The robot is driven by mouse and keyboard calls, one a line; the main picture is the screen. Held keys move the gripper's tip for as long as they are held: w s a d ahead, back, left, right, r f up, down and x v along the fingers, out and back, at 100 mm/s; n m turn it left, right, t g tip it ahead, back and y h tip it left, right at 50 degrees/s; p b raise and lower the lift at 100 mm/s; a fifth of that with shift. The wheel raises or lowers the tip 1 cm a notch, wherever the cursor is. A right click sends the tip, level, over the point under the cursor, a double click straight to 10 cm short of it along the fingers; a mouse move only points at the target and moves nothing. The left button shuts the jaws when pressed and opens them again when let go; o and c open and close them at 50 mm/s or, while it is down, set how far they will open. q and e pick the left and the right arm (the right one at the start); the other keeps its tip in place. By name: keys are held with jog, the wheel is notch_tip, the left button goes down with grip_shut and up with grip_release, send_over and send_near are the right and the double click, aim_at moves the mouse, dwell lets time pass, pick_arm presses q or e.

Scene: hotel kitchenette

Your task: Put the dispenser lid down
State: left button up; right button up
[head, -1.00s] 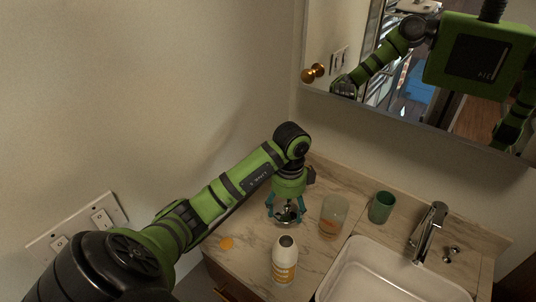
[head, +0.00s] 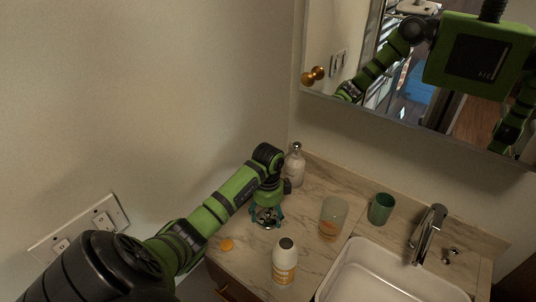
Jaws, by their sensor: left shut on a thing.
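My left gripper (head: 266,221) points down over the left part of the counter, with its teal fingers shut on a small dark and silvery thing, which I take to be the dispenser lid (head: 267,216). The fingers partly hide it, and I cannot tell whether it touches the counter. An open, cloudy tumbler-like container (head: 333,217) with orange contents low inside stands to the gripper's right. My right gripper is not in view.
A white bottle with an orange label and grey cap (head: 284,263) stands in front. An orange disc (head: 227,245) lies at left. A pale bottle (head: 295,167) stands behind, near the wall. A green cup (head: 380,208), faucet (head: 428,235) and sink (head: 340,283) are right.

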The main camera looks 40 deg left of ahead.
aim_at(268, 211)
pick_arm(q)
jog(key=shift+f, duration=0.1)
jog(key=o, duration=1)
jog(key=shift+r+b, duration=0.7)
jog(key=shift+r, duration=3.2)
